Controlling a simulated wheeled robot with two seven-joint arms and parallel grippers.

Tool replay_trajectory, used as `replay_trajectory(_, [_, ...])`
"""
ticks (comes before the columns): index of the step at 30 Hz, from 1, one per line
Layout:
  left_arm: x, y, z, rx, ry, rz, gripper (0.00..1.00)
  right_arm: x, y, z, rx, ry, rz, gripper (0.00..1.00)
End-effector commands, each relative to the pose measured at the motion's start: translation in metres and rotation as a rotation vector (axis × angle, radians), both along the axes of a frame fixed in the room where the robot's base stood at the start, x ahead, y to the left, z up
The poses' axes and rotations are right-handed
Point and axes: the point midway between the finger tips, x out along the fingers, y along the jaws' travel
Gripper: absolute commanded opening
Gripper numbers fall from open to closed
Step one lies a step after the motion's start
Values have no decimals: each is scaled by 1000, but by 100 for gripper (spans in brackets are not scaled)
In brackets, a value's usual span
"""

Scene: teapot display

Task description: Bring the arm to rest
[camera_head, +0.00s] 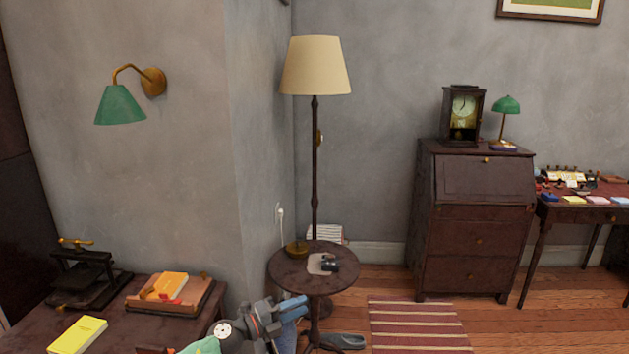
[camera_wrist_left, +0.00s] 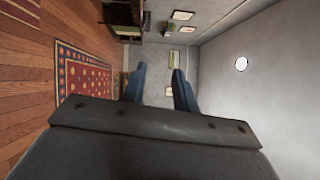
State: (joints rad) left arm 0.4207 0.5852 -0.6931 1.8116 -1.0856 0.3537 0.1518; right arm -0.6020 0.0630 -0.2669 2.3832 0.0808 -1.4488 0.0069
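My left gripper (camera_head: 294,309) is at the bottom of the head view, in front of the small round table (camera_head: 290,272). In the left wrist view its two blue-grey fingers (camera_wrist_left: 159,72) stand apart with a gap between them. Nothing is held in that gap; the far wall and frames show through it. My right gripper does not show in either view. No teapot can be made out.
The round table carries a small dark object (camera_head: 331,266) on a pale sheet. A floor lamp (camera_head: 315,66) stands behind it. A desk (camera_head: 118,336) with books is at lower left. A bureau (camera_head: 472,225) stands right, with bare floor (camera_head: 530,325) before it.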

Motion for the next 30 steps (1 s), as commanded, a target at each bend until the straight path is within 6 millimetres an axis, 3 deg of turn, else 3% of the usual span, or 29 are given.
replay_trajectory(5, [-21,-5,6,-245,125,177,29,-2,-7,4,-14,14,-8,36])
replay_trajectory(14, [-55,24,-17,-566,421,517,29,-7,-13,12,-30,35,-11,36])
replay_trajectory(23, [-118,65,-79,-763,807,872,29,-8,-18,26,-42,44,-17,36])
replay_trajectory(30, [-201,88,-137,-823,1167,1139,29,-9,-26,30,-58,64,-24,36])
